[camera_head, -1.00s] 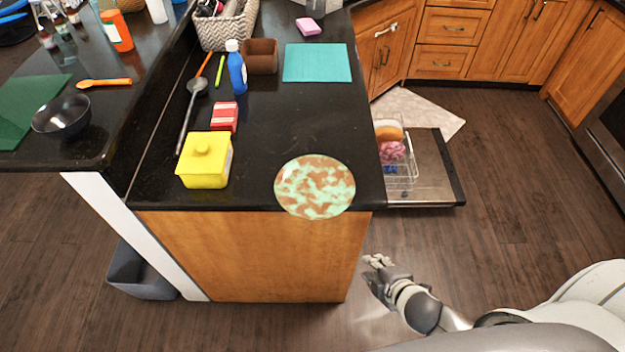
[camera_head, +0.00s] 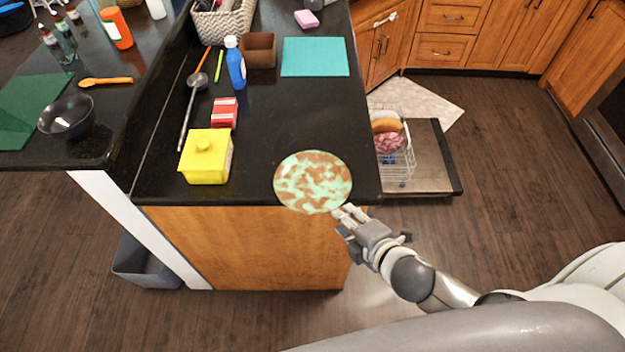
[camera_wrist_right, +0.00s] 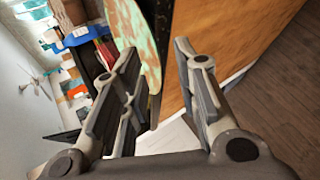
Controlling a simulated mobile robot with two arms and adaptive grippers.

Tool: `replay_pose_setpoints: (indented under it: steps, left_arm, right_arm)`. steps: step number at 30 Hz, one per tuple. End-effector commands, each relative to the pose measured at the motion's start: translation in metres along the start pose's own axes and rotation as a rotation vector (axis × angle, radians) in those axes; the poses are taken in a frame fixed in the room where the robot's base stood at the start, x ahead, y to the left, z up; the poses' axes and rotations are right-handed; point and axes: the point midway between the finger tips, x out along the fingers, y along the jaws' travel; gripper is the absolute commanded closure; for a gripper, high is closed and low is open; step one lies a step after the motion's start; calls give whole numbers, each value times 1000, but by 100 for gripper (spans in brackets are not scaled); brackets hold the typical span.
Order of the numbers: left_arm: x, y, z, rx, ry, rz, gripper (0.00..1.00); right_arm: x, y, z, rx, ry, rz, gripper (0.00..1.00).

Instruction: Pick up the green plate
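The green plate (camera_head: 313,182), mottled mint green and brown, lies on the black counter at its front right corner, with its near rim over the front edge. My right gripper (camera_head: 343,213) is at the plate's near right rim. In the right wrist view the gripper (camera_wrist_right: 160,80) is open, its two fingers apart. The plate (camera_wrist_right: 146,38) shows there edge-on, its rim reaching into the gap between the fingers, nearer the left one. Whether a finger touches it, I cannot tell. My left gripper is not in view.
A yellow lidded box (camera_head: 206,160) and a red box (camera_head: 224,112) stand left of the plate. A blue bottle (camera_head: 235,65) and teal board (camera_head: 315,57) are farther back. An open dishwasher door (camera_head: 432,160) with a rack (camera_head: 398,165) is on the right.

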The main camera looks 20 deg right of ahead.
Motion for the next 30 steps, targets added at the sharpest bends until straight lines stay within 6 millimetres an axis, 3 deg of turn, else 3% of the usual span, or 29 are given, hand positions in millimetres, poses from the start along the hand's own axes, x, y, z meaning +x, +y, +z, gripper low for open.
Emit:
replay_pose_setpoints:
  steps: [5, 12, 18, 27, 30]
  left_arm:
    - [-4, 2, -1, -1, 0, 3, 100]
    - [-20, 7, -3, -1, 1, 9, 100]
    - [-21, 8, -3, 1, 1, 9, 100]
    - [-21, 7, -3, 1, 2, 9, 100]
    - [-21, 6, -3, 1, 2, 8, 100]
  right_arm:
    - [8, 3, 0, 2, -1, 0, 71]
    - [34, 12, -2, 1, -1, 1, 71]
    - [52, 8, -2, 1, 0, 0, 71]
    - [55, 7, -2, 1, 0, 0, 71]
    - [55, 7, -2, 1, 0, 0, 83]
